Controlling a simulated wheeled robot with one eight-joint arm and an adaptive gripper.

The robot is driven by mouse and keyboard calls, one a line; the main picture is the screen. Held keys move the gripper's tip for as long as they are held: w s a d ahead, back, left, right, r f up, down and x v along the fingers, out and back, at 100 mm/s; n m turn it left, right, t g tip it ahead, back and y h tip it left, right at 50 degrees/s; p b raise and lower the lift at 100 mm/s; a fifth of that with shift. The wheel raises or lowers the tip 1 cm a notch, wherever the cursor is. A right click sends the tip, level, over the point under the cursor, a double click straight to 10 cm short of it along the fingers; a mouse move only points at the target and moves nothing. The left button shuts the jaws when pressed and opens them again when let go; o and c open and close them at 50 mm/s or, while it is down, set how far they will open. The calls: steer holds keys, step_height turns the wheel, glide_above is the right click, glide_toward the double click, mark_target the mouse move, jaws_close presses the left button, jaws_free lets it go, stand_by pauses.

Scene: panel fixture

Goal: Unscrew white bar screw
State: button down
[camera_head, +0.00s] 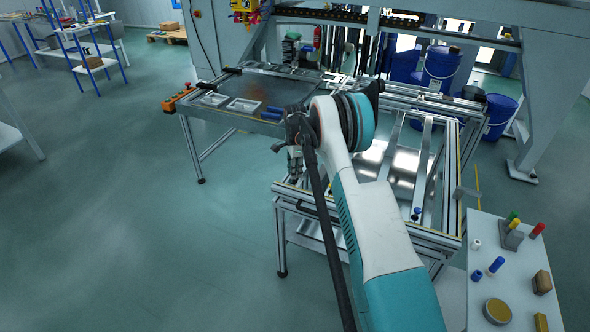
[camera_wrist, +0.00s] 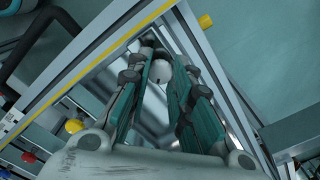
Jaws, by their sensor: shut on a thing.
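In the wrist view, a white rounded piece with a small dark slot, which I take to be the white bar screw (camera_wrist: 161,71), sits between the far ends of my gripper's fingers (camera_wrist: 163,58). The teal finger pads stand on both sides of it and my gripper is shut on it. The screw is hidden there.
A yellow knob (camera_wrist: 205,21) sits on the frame beside the fingers, and another yellow knob (camera_wrist: 74,126) and a red knob (camera_wrist: 28,157) lie lower left. A side table (camera_head: 485,262) with small parts stands at right. Open floor lies at left.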

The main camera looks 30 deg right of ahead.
steer(key=n, duration=0.7)
steer(key=shift+p, duration=0.4)
steer(key=n, duration=0.8)
steer(key=shift+n, duration=0.3)
steer(key=n, duration=0.3)
steer(key=shift+n+p, duration=0.3)
steer(key=n, duration=0.3)
steer(key=shift+n, duration=0.3)
steer(key=n, duration=0.3)
steer(key=shift+n, duration=2.3)
